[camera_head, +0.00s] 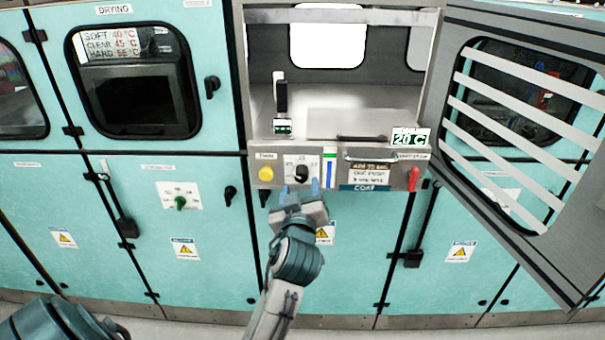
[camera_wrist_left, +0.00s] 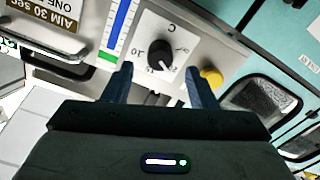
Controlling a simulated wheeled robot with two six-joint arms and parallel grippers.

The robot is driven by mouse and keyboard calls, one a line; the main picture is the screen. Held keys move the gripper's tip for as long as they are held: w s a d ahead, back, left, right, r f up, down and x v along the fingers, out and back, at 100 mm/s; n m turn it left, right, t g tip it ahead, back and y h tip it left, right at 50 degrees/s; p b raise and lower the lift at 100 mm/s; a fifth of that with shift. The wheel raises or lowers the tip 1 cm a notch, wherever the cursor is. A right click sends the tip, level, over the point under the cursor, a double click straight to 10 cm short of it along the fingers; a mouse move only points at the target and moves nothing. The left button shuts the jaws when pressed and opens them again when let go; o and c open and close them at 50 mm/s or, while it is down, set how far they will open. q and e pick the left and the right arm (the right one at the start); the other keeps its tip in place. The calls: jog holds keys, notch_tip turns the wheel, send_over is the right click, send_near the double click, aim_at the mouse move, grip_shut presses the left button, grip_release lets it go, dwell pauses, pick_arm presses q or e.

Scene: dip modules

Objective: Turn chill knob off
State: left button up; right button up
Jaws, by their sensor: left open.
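A black knob (camera_head: 302,172) sits on a white dial plate on the front panel of the open cabinet, left of a blue-and-green level strip. In the left wrist view the knob (camera_wrist_left: 160,54) stands on its plate with a printed scale around it. I cannot read a chill label on it, and its exact setting is unclear. My left gripper (camera_head: 300,187) is open just below and in front of the knob. In the left wrist view its two fingers (camera_wrist_left: 158,74) are spread on either side of the knob, apart from it and empty. My right gripper is not in view.
A yellow button (camera_head: 266,173) is left of the knob, and a red lever (camera_head: 413,178) is at the panel's right end. A "20°C" display (camera_head: 410,138) stands above. The slatted door (camera_head: 545,75) hangs open at right. A green knob (camera_head: 180,202) is on the lower left cabinet.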

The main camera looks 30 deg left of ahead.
aim_at(301, 179)
pick_arm(q)
jog(key=p+x, duration=0.1)
jog(key=x, duration=0.4)
jog(key=shift+w, duration=0.1)
jog(key=c, duration=1)
